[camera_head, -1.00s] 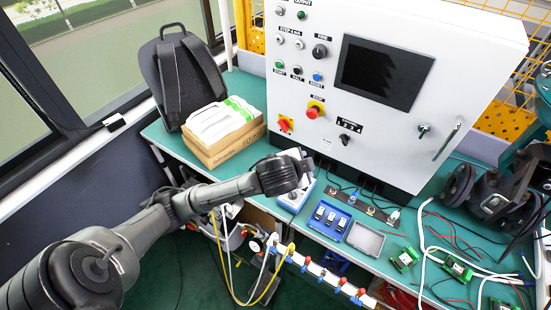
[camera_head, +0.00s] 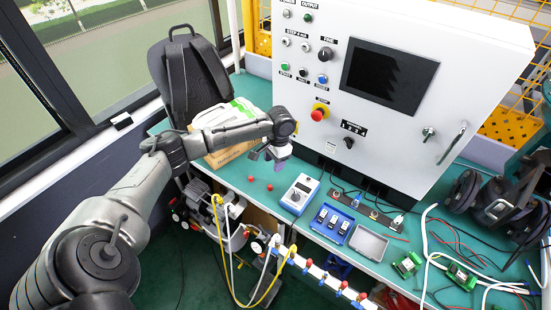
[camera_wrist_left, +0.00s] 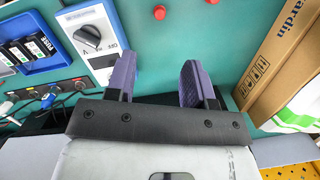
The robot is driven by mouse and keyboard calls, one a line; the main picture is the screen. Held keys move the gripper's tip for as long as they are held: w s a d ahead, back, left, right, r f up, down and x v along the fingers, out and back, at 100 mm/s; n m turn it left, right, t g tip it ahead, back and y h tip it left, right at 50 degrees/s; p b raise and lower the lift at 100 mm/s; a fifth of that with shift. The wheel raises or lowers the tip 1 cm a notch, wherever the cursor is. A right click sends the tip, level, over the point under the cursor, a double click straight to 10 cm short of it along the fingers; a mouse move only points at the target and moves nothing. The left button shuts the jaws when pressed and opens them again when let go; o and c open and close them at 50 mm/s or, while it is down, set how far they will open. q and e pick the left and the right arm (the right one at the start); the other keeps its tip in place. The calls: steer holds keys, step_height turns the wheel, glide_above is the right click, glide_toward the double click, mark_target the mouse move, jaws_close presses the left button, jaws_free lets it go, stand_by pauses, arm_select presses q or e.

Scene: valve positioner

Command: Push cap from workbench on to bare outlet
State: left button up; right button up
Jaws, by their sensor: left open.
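Two small red caps lie apart on the green workbench (camera_head: 224,172) in the head view, a left cap (camera_head: 250,179) and a right cap (camera_head: 270,188). Both also show at the top of the left wrist view, one cap (camera_wrist_left: 160,12) just beyond the gap between the fingers, the other cut by the edge. My left gripper (camera_head: 264,156) is open and empty, with purple finger pads, above the bench behind the caps. The white outlet pipe (camera_head: 312,270) with red and blue fittings runs along the bench front; I cannot tell which outlet is bare. My right gripper is out of view.
A blue-white meter (camera_head: 299,194), blue fuse tray (camera_head: 331,224) and grey tray (camera_head: 368,242) stand right of the caps. A cardboard box (camera_head: 228,153) and backpack (camera_head: 187,80) are behind left. The control cabinet (camera_head: 470,70) rises behind. Yellow and white hoses hang in front.

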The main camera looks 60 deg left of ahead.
mark_target(270, 186)
arm_select(q)
steer(key=f, duration=0.3)
steer(key=s+f+b, duration=0.1)
steer(key=f, duration=0.3)
steer(key=f+b, duration=0.1)
steer(key=f, duration=0.2)
steer(key=shift+s+f, duration=0.3)
steer(key=shift+f, duration=0.05)
steer(key=shift+s+f, duration=0.15)
steer(key=shift+f, duration=0.75)
steer(key=shift+c, duration=0.3)
jaws_close()
steer(key=c, duration=0.6)
jaws_free()
steer(key=shift+c, duration=0.2)
jaws_close()
